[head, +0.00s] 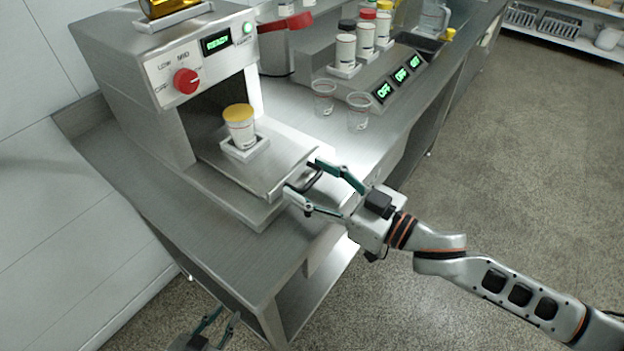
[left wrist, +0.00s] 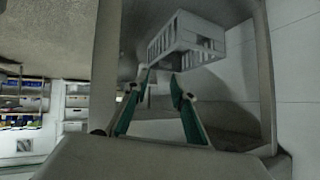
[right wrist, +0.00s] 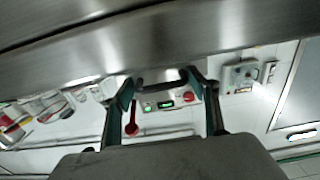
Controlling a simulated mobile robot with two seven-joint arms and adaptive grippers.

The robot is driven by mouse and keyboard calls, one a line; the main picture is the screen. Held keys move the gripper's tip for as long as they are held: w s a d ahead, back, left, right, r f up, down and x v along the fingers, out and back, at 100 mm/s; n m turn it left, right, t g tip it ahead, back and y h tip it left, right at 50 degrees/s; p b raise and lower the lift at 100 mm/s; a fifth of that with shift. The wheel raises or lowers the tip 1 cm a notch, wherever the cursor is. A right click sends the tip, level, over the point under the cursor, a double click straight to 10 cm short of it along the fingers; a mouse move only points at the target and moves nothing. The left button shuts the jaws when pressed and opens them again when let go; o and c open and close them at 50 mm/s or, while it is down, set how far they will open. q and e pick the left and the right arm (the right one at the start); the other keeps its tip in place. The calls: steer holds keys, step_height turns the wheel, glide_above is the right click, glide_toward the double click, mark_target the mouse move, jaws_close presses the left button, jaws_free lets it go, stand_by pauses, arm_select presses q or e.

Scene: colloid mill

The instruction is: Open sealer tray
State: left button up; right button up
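The sealer (head: 185,75) is a steel box with a red knob and a lit green display. Its tray (head: 285,150) extends out of the front opening. On it, a white cup with a yellow lid (head: 240,125) sits in a white square holder (head: 246,150). A dark handle (head: 312,180) is on the tray's front edge; it also shows in the right wrist view (right wrist: 163,76). My right gripper (head: 302,176) is at the handle, its fingers apart around the handle's two ends; contact is unclear. My left gripper (head: 222,318) is open and empty, low beside the bench.
Two clear cups (head: 324,97) stand on the bench right of the sealer. Behind them is a steel dispenser with green displays (head: 400,76) and several lidded cups. A red-handled object (head: 288,22) is beside the sealer. The floor (head: 480,150) to the right is clear.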

steer(key=c, duration=1)
steer(key=shift+s+d+r+p, duration=0.1)
steer(key=shift+s+d+p, duration=0.1)
steer(key=shift+d+p, duration=0.15)
steer(key=shift+p+v, duration=0.4)
steer(key=shift+v, duration=0.55)
steer(key=shift+s+d, duration=0.15)
steer(key=shift+d, duration=0.1)
steer(key=o, duration=1.3)
steer(key=shift+s+d, duration=0.1)
steer(key=v, duration=1.1)
steer(key=shift+s+d, duration=0.2)
steer(key=shift+d, duration=0.1)
